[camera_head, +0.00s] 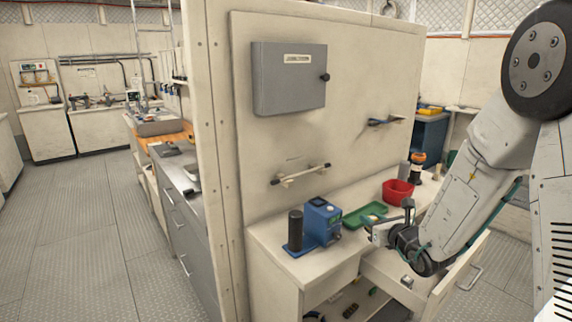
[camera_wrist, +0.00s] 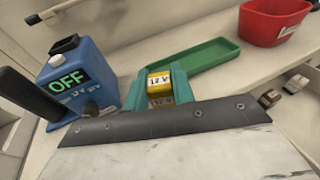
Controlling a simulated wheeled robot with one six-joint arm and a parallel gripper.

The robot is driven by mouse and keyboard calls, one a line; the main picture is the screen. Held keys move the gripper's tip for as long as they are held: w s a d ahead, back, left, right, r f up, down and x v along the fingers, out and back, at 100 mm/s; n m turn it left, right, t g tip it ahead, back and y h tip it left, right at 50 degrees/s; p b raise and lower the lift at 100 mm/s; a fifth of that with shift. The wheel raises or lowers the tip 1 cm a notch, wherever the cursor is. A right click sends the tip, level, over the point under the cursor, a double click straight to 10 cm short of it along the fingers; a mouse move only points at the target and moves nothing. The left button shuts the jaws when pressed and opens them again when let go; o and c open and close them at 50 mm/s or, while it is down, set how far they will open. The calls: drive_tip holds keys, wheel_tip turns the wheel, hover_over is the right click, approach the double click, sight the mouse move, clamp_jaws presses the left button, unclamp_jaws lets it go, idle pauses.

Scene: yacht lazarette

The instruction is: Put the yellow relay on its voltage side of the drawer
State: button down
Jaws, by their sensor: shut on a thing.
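The yellow relay (camera_wrist: 159,80) is held between the green fingers of my gripper (camera_wrist: 160,88), with a label that seems to read 12 V. In the head view my gripper (camera_head: 378,232) is over the bench edge, near the green tray; the relay cannot be made out clearly there. The drawer (camera_head: 440,291) stands pulled open below and right of my gripper. Small blocks lie in it, one dark red (camera_wrist: 269,98) and one pale (camera_wrist: 296,84) in the wrist view. Any voltage marks on its sides are not readable.
A blue tester (camera_head: 322,220) on the bench reads OFF in the wrist view (camera_wrist: 70,78). A black cylinder (camera_head: 295,231) stands beside it. A green tray (camera_head: 364,215) and a red bin (camera_head: 397,192) are behind my gripper. A wall panel rises behind the bench.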

drive_tip(key=shift+a+f, duration=0.2)
drive_tip(key=shift+a, duration=0.15)
drive_tip(key=shift+s+d+r, duration=0.25)
drive_tip(key=shift+d+r, duration=0.15)
drive_tip(key=shift+d, duration=0.1)
drive_tip(key=shift+s+d+r, duration=0.25)
drive_tip(key=shift+d+r, duration=0.15)
drive_tip(key=shift+d, duration=0.1)
drive_tip(key=s+a+r+n+g+y, duration=0.1)
drive_tip(key=s+a+n+g+y, duration=0.1)
drive_tip(key=s, duration=0.4)
drive_tip(key=a+n+y, duration=0.1)
drive_tip(key=y, duration=0.1)
drive_tip(key=shift+s+a+n+y, duration=0.3)
drive_tip(key=shift+n, duration=0.1)
